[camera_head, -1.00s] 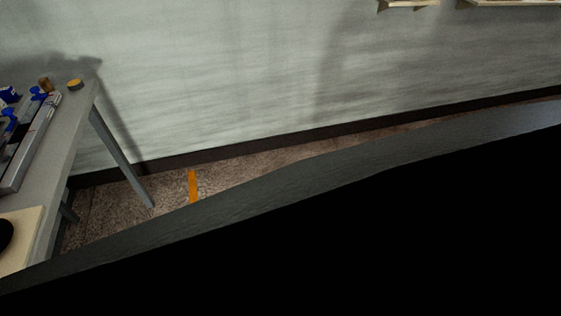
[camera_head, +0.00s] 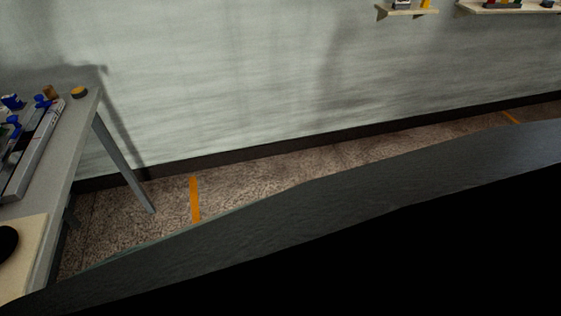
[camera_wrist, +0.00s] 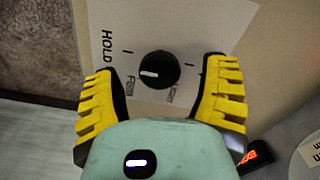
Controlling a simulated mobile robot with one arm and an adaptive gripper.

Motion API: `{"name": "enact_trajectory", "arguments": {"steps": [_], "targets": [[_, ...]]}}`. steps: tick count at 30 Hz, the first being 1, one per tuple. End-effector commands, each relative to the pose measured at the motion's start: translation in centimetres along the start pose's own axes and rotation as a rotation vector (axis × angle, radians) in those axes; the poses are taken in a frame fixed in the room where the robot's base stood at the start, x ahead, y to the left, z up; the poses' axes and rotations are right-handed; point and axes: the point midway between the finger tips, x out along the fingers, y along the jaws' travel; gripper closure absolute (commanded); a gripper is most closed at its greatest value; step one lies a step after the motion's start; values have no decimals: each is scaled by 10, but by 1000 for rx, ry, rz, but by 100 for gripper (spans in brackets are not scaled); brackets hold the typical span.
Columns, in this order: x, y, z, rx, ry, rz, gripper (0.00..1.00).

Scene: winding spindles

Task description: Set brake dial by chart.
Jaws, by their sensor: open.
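The brake dial (camera_wrist: 158,70) is a round black knob with a short white pointer mark facing the left of the wrist view. It sits on a white label plate (camera_wrist: 190,25) that reads HOLD at the left, FIRM below left, and a partly hidden word below right, perhaps LIGHT. My gripper (camera_wrist: 165,67) is open, its yellow ridged fingers to the left and right of the dial. A gap shows between each finger and the knob, and nothing is held. No chart can be made out in either view.
A grey table (camera_head: 75,135) at the left of the head view carries a metal rail (camera_head: 38,150) with blue parts. A pale board (camera_head: 30,260) with a black disc is at its front. Small shelves (camera_head: 408,12) hang top right. A black item with red lettering (camera_wrist: 255,155) lies near the right finger.

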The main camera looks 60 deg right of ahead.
Motion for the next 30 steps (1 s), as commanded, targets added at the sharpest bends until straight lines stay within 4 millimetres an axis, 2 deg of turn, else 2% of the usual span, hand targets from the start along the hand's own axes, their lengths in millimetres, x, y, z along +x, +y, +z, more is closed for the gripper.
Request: {"name": "enact_trajectory", "arguments": {"steps": [6,16,17,30], "targets": [[8,1,1,-2,0,1,27],[8,1,1,-2,0,0,27],[8,0,1,-2,1,0,25],[8,1,0,-1,1,0,70]]}}
